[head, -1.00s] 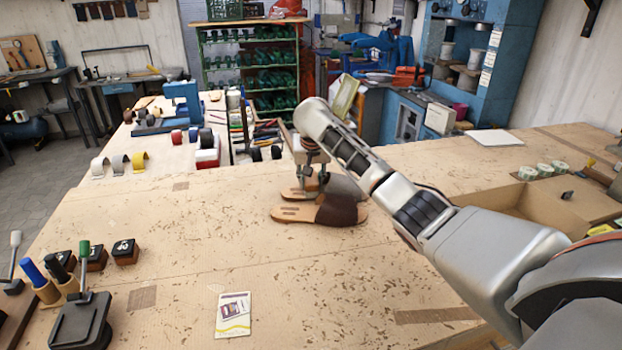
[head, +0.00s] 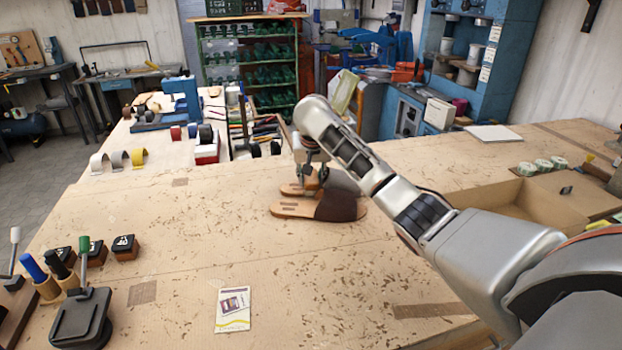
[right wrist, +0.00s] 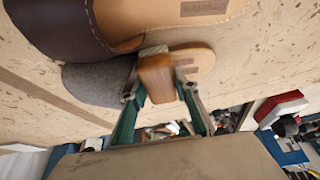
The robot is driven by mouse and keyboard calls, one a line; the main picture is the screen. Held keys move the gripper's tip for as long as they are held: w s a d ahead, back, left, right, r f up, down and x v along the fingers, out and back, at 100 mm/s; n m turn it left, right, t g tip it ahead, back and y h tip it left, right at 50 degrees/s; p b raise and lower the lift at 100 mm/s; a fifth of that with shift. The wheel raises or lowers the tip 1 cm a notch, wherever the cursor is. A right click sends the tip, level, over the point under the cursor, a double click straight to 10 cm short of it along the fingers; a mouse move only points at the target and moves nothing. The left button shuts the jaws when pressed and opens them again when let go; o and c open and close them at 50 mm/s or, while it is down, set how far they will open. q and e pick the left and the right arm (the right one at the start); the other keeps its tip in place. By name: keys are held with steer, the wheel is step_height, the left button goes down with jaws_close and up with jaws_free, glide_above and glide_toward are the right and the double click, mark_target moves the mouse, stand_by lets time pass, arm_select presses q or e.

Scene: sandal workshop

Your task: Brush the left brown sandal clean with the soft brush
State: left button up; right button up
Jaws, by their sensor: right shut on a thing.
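Two sandals with tan footbeds lie side by side on the bench. The nearer sandal (head: 298,209) has a dark brown strap, also at the upper left of the right wrist view (right wrist: 50,30). The farther sandal (head: 292,189) has a greyish strap (right wrist: 98,84). My right gripper (right wrist: 160,95) is shut on a wooden block, the soft brush (right wrist: 155,76), over the farther sandal beside its strap. The brush's bristles are mostly hidden, so I cannot tell whether they touch. In the head view my right gripper (head: 311,172) is partly behind my arm. My left gripper is out of view.
A card (head: 233,310) lies on the near bench. Stamps (head: 125,247) and handled tools (head: 60,270) stand at the left. A cardboard box (head: 540,200) is at the right. Tools and rolls crowd the far bench. The bench left of the sandals is mostly clear.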

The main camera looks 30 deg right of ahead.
steer(key=shift+w+d, duration=0.25)
steer(key=shift+w, duration=0.25)
steer(key=shift+w+d, duration=0.25)
steer(key=shift+w, duration=0.25)
steer(key=shift+s+a, duration=0.3)
steer(key=shift+s, duration=0.3)
steer(key=shift+s+a, duration=0.3)
steer(key=shift+s, duration=0.25)
steer(key=shift+r, duration=4.1)
steer(key=shift+d, duration=0.1)
